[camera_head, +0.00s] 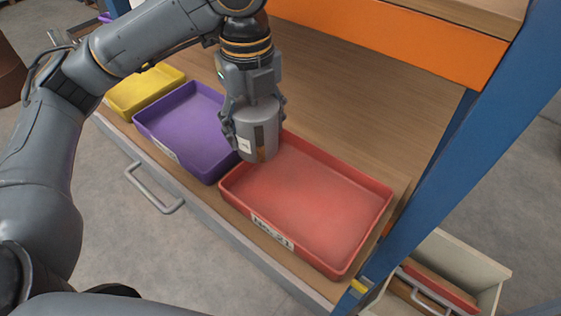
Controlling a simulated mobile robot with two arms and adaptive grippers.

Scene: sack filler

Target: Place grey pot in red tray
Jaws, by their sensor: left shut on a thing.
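My left gripper (252,108) comes down from the top of the view and is shut on the grey pot (258,135). The pot is a small grey cylinder with a white label and a brown and dark patch on its side. It is at the left back corner of the red tray (338,270), overlapping its rim in the picture. I cannot tell its exact height above the tray. The red tray is empty and has a white label on its front wall. My right gripper is not in view.
A purple tray (148,137) and a yellow tray (127,108) stand left of the red tray on the wooden shelf (365,105). A blue post (440,170) rises close to the red tray's right side. An orange beam (400,38) crosses above. A beige bin (488,262) is at lower right.

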